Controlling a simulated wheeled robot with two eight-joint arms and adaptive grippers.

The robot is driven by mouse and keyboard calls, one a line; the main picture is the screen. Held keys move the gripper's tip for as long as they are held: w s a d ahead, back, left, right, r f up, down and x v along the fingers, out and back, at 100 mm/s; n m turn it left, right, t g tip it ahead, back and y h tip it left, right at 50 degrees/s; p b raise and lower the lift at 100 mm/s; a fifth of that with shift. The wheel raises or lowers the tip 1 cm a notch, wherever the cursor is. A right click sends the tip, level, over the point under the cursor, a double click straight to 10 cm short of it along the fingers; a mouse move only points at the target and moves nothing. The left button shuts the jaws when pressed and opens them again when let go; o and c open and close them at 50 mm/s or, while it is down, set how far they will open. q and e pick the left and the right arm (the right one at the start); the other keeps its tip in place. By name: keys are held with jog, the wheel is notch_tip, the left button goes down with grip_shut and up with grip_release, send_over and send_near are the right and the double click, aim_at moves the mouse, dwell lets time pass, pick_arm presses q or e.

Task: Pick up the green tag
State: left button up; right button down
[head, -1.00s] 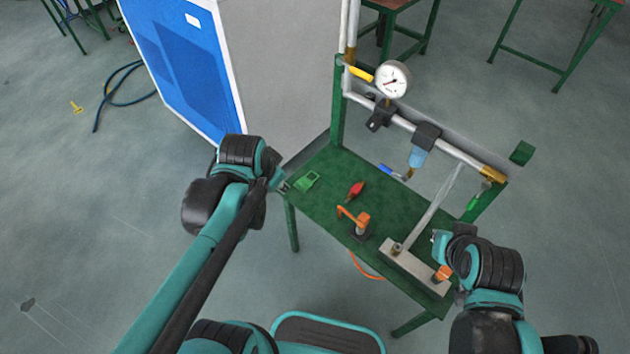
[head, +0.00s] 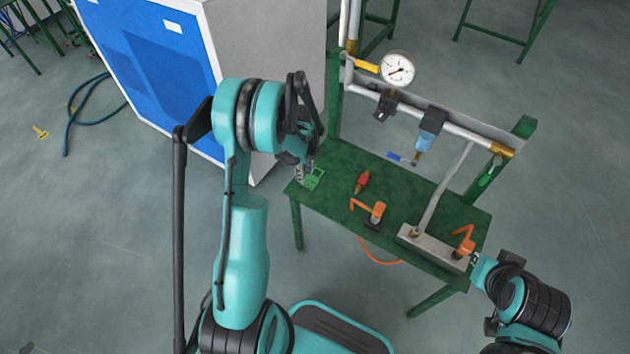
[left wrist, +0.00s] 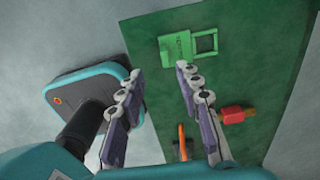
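The green tag (head: 315,179) lies flat at the left end of the green table (head: 335,207). In the left wrist view the tag (left wrist: 188,45) shows a body with dark lettering and an open loop on its right. My left gripper (head: 305,168) is at the tag, pointing down, and hides part of it in the head view. In the left wrist view the left gripper (left wrist: 160,72) is open, its fingers apart and empty, with the tag just beyond the fingertips. My right gripper (head: 477,259) is beside the grey valve block (head: 432,247) at the table's right end; its fingers are too small to read.
A red plug (head: 362,182) and an orange-handled piece (head: 373,213) lie on the table right of the tag. A pressure gauge (head: 397,69) and pipes (head: 468,150) stand along the back. A blue and grey cabinet (head: 275,85) stands close behind my left arm.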

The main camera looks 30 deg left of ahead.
aim_at(307, 181)
pick_arm(q)
jog(key=f+b, duration=0.1)
jog(key=f, duration=0.1)
jog(key=f+b, duration=0.1)
jog(key=f, duration=0.2)
jog(key=w+f+b, duration=0.1)
jog(key=f, duration=0.1)
jog(key=shift+f+b, duration=0.15)
jog(key=shift+b, duration=0.2)
jog(key=shift+s, duration=0.1)
grip_shut()
